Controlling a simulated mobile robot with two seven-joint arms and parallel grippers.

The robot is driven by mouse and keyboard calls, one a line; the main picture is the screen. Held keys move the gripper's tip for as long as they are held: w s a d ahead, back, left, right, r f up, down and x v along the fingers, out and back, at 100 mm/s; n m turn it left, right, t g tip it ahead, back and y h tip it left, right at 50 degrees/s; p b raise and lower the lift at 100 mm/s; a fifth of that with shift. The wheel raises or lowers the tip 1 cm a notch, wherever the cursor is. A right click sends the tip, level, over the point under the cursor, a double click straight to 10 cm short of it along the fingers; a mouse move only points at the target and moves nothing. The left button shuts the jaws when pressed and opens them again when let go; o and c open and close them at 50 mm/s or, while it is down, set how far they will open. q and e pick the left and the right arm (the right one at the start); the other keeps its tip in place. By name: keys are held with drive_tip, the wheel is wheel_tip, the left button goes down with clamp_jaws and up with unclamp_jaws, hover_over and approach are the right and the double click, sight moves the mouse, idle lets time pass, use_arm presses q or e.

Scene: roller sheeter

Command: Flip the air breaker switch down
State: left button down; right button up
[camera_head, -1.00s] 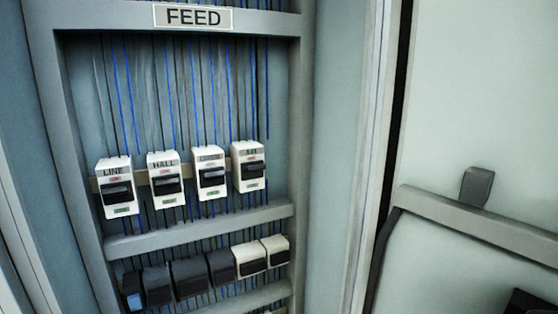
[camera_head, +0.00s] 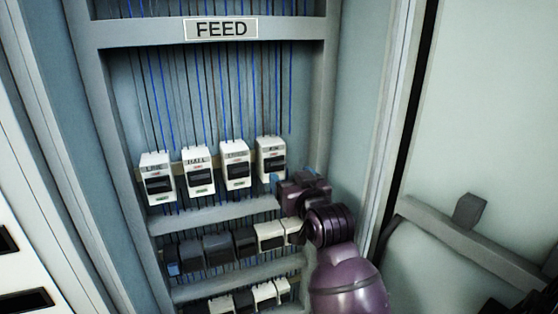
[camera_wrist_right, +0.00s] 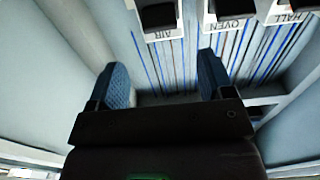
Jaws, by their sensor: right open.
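The air breaker (camera_head: 271,152) is the rightmost of the white breakers in the upper row in the head view, with a black switch on its front. In the right wrist view the air breaker (camera_wrist_right: 158,22) shows upside down at the top edge, partly cut off. Whether its switch is up or down is hard to tell. My right gripper (camera_head: 293,177) is just below and right of the air breaker in the head view. In the wrist view its blue-padded fingers (camera_wrist_right: 165,78) are spread with nothing between them. My left gripper is out of view.
The oven breaker (camera_head: 235,165) and hall breaker (camera_head: 198,172) stand left of the air breaker, with the line breaker (camera_head: 157,180) at the far left. A grey ledge (camera_head: 215,214) runs below, above a lower row of dark and white breakers. A cabinet wall rises at right.

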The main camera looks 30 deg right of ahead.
sight(278, 163)
drive_tip(key=p+x, duration=0.1)
drive_tip(key=x, duration=0.7)
drive_tip(key=shift+a, duration=0.1)
drive_tip(key=c, duration=0.9)
